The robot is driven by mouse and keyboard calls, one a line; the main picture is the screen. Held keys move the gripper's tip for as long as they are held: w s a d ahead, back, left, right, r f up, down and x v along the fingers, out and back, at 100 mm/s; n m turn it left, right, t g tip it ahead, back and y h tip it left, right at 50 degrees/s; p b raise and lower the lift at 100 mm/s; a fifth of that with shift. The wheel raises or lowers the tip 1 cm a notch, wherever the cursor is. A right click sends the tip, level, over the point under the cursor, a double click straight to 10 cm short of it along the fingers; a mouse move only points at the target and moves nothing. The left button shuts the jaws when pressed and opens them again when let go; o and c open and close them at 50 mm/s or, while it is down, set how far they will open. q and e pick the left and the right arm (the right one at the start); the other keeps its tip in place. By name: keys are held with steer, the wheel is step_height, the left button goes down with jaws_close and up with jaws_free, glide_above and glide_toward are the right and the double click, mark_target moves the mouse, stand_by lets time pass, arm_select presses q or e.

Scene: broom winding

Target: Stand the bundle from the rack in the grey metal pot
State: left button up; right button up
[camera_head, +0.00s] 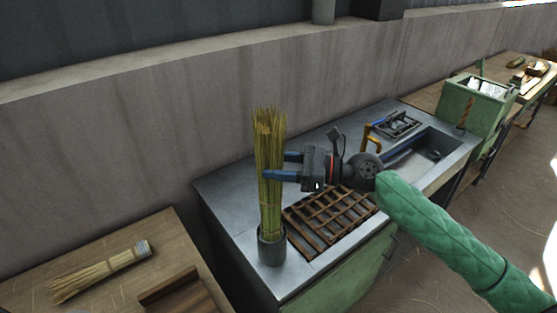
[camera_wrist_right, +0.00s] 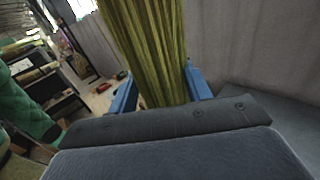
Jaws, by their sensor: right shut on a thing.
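The bundle (camera_head: 270,150) is a tall sheaf of yellow-green straw. It stands upright with its lower end inside the grey metal pot (camera_head: 271,250), at the near left corner of the metal counter. My right gripper (camera_head: 274,166) reaches in from the right and is shut on the bundle at about mid-height, well above the pot's rim. In the right wrist view the bundle (camera_wrist_right: 150,45) fills the space between the blue fingers. The bundle's bottom is hidden by the pot wall. The brown slatted rack (camera_head: 330,217) lies on the counter right of the pot, with no bundle on it. My left gripper is not in view.
A wooden table (camera_head: 75,255) at the left holds a straw broom head (camera_head: 100,272). The counter (camera_head: 222,190) has a sink (camera_head: 430,150) at its right end. A green bin (camera_head: 480,105) stands beyond. A wall runs behind the counter.

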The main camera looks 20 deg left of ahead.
steer(key=shift+f, duration=0.9)
steer(key=shift+f+b, duration=0.35)
steer(key=shift+f, duration=0.25)
steer(key=o, duration=1.1)
steer(key=shift+c, duration=0.2)
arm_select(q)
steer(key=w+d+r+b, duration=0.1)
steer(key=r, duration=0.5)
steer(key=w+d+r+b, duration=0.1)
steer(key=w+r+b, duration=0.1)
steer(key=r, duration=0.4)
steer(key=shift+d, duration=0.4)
arm_select(e)
steer(key=w+d, duration=0.1)
steer(key=d, duration=0.6)
steer(key=shift+d, duration=0.4)
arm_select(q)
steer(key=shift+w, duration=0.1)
